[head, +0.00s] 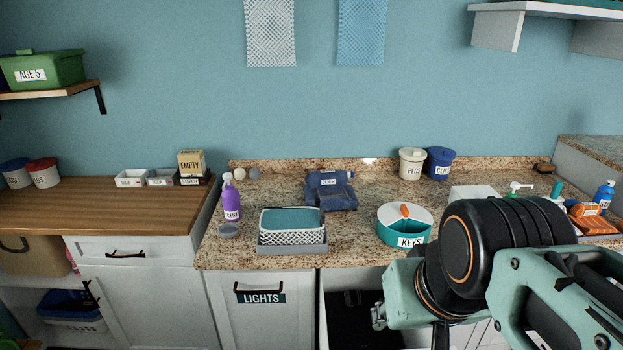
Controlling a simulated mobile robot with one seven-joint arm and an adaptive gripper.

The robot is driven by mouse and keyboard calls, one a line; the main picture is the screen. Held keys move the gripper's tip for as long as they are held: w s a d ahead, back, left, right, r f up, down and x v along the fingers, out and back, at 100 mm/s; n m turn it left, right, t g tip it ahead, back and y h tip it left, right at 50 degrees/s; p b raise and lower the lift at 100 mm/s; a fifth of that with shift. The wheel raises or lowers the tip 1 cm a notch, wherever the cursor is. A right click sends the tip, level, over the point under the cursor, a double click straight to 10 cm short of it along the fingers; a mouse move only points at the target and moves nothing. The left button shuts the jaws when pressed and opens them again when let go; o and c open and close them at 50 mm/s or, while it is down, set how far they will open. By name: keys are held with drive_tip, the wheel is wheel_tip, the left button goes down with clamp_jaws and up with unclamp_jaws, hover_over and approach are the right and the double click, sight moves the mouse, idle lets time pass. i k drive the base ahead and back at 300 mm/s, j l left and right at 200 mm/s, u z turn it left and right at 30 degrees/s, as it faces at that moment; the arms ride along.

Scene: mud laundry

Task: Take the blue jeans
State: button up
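A folded dark blue cloth bundle (331,190), which looks like the blue jeans, lies on the speckled stone counter (290,177) near its back edge. A small pale label shows on its front, too small to read surely. My arm comes in at the lower right, well to the right of and nearer than the bundle. No gripper fingers can be made out, and I cannot see whether anything is held.
A patterned basket (292,228) in a grey tray stands in front and left of the bundle. A purple bottle (231,201) is farther left. A round teal KEYS box (405,223) stands to the right. Lidded pots (411,163) are behind it.

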sight(330, 186)
drive_tip(key=j, duration=0.4)
drive_tip(key=k+j, duration=0.1)
drive_tip(key=j, duration=0.3)
drive_tip(key=i+j, duration=0.1)
drive_tip(key=j, duration=0.3)
drive_tip(key=i+j+z, duration=0.1)
drive_tip(key=j, duration=0.25)
drive_tip(key=i+j+z, duration=0.1)
drive_tip(key=i+j, duration=0.5)
drive_tip(key=j, duration=0.15)
